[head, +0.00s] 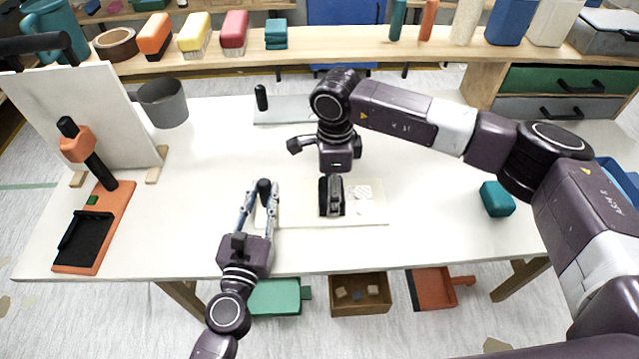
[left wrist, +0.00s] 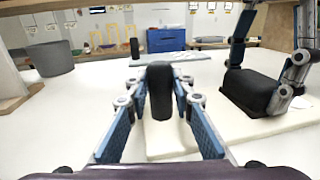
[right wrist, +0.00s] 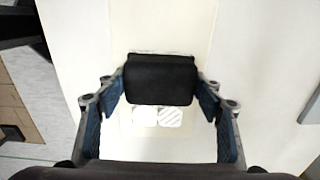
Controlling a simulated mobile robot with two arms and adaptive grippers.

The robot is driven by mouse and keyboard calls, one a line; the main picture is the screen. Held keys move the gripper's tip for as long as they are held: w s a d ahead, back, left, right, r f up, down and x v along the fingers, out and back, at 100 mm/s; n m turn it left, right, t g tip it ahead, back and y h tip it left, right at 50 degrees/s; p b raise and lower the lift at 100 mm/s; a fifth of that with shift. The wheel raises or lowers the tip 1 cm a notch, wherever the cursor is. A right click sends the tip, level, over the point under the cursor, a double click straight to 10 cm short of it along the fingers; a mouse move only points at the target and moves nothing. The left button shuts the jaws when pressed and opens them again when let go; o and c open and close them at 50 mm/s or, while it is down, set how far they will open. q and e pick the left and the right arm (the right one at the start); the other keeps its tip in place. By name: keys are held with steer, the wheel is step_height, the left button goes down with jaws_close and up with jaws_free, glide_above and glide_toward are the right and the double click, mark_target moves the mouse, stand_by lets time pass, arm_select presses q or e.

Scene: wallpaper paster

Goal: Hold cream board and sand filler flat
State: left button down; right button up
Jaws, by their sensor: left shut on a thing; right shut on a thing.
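The cream board (head: 300,213) lies flat on the white table. Pale filler patches (head: 361,192) show on its right part, and one looks hatched; they also show in the right wrist view (right wrist: 170,117). My left gripper (head: 261,192) is shut on an upright black handle (left wrist: 160,92) at the board's left end. My right gripper (right wrist: 160,84) points down and is shut on a black sanding block (head: 331,197). The block sits on the board just left of the patches, its ends between the fingers. The surface under it is hidden.
A flat grey plate with a black handle (head: 284,110) lies behind. A teal block (head: 497,199) is at right. An orange tool with a black pad (head: 95,232) and a leaning white panel (head: 95,112) are at left, near a grey cup (head: 163,104). Table is clear between.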

mark_target(317, 202)
arm_select(q)
steer(key=shift+s+f, duration=0.1)
steer(key=shift+f, duration=0.2)
arm_select(e)
steer(key=d, duration=0.9)
steer(key=shift+s+f, duration=0.15)
arm_select(q)
steer(key=shift+r, duration=0.1)
arm_select(e)
steer(key=a, duration=1.2)
arm_select(q)
steer(key=shift+a, duration=0.1)
arm_select(e)
steer(key=d, duration=1.2)
steer(key=shift+d, duration=0.4)
steer(key=a, duration=1.3)
step_height(317, 202, up, 8)
steer(key=shift+r, duration=0.25)
steer(key=shift+d, duration=0.1)
steer(key=o, duration=0.6)
steer(key=shift+w, duration=0.2)
steer(key=c, duration=0.5)
